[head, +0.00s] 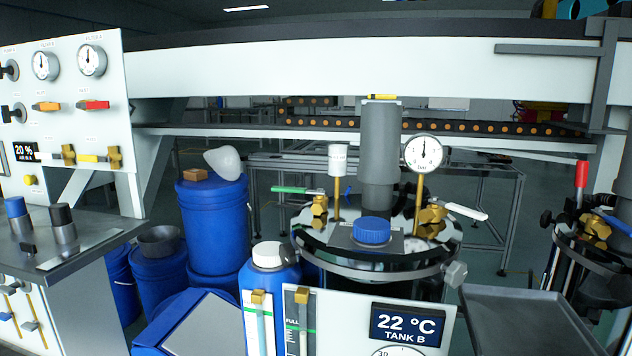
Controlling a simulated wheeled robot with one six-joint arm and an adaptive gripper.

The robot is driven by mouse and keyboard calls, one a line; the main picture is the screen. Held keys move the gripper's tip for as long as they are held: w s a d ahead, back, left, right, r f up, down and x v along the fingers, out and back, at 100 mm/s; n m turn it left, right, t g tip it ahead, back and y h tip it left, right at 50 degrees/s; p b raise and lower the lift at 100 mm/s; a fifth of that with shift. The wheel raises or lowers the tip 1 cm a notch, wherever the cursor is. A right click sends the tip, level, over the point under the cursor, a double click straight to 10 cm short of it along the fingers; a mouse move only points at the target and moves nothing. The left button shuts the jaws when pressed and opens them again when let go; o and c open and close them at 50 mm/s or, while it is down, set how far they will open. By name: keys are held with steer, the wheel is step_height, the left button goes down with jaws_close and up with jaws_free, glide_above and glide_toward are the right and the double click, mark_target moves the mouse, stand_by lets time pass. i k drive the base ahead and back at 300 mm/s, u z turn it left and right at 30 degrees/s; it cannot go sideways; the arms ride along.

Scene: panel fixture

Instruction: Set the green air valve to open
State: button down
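The green valve handle (291,190) is on the left of the lid of tank B (375,262). It sticks out to the left from a brass valve body (320,206) and lies roughly level. A white-labelled cylinder (338,160) stands on a brass stem beside it. A second valve with a white handle (467,211) and brass body is on the right of the lid, under a round gauge (423,153). I cannot read any open or shut marking for the green valve. My gripper is not in view.
A thick grey vertical cylinder (380,145) rises from the lid, behind a blue cap (371,230). Blue drums (214,225) stand to the left. A panel with knobs and gauges (62,120) is at far left. A grey tray (525,320) is at lower right. A white beam (330,72) crosses above.

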mark_target(298, 190)
steer(key=z, duration=1.95)
steer(key=k, duration=0.75)
steer(key=u, duration=1.7)
